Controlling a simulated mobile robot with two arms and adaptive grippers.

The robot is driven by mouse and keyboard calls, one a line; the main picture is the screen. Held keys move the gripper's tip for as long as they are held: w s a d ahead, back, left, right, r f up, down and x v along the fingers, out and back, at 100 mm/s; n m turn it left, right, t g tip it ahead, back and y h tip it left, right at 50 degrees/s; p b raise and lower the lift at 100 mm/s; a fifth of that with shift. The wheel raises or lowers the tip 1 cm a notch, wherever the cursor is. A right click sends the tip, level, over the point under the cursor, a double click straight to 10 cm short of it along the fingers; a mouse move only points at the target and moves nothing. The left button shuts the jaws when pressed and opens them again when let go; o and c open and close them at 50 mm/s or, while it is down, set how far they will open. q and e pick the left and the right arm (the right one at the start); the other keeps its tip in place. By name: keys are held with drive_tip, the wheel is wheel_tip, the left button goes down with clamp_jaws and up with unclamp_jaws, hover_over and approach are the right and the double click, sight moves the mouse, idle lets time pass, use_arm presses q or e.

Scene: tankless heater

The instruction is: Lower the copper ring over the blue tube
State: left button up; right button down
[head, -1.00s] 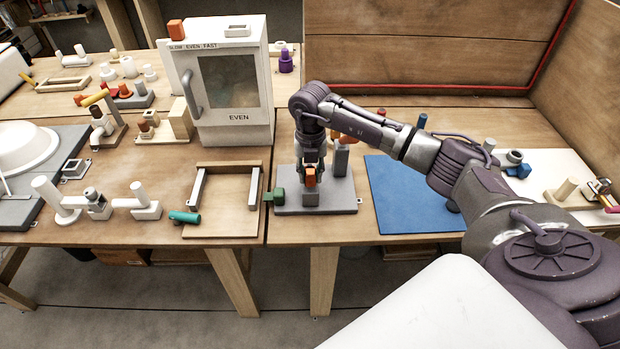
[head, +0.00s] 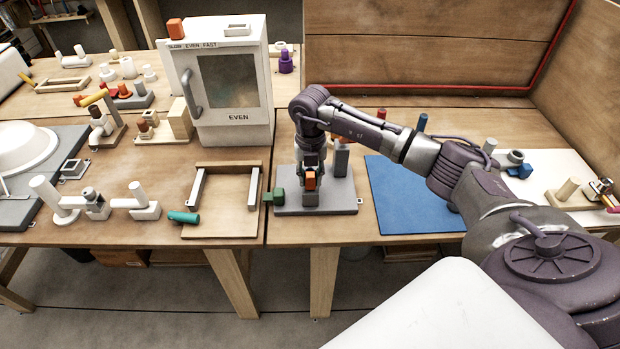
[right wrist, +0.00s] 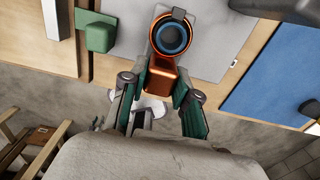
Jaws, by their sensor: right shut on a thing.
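The copper ring (right wrist: 155,37) shows in the right wrist view, with its orange block-shaped tab (right wrist: 160,77) toward me. My right gripper (right wrist: 162,84) is shut on that tab. The round end of the blue tube (right wrist: 173,38) shows inside the ring's opening, with a dark gap around it. I cannot tell whether the ring is around the tube or still above its end. In the head view, my right gripper (head: 311,172) points down over the grey base plate (head: 342,203), and the orange tab (head: 310,181) shows at its tips. The tube is hidden there. My left gripper is not in view.
A grey upright block (head: 341,160) stands on the plate close behind the gripper. A green block (head: 273,197) sits at the plate's left edge. A blue mat (head: 402,205) lies clear to the right. A wooden frame tray (head: 220,225) is to the left.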

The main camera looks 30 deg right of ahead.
sight(310, 175)
drive_tip(key=shift+f, duration=0.4)
idle(0.3)
drive_tip(key=c, duration=0.8)
unclamp_jaws()
drive_tip(key=shift+r, duration=0.1)
wheel_tip(310, 175, up, 12)
drive_tip(key=shift+f, duration=0.1)
